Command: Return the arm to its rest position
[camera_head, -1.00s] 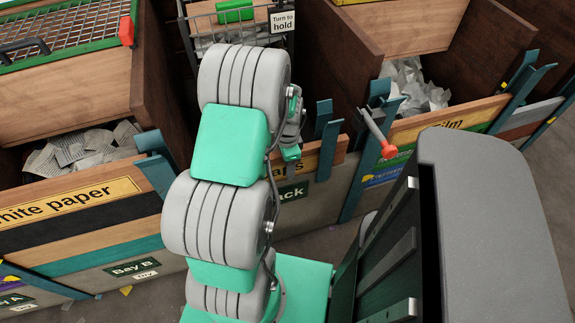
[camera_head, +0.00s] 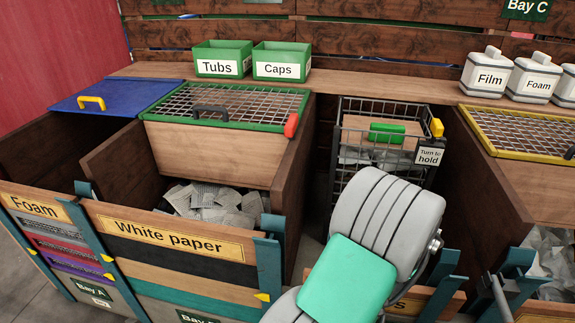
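My arm (camera_head: 385,225) rises from the bottom of the head view, a grey ribbed link with a green panel. It stands in front of the bay with the wire cage and hides part of that bay's front. My gripper is not visible in this view.
A white paper bay (camera_head: 172,238) with loose paper and a green-framed mesh lid (camera_head: 232,107) stands left of my arm. A wire cage (camera_head: 383,128) with a "Turn to hold" sign (camera_head: 429,157) is behind the arm. Green Tubs (camera_head: 222,60) and Caps (camera_head: 281,62) bins sit on the back ledge.

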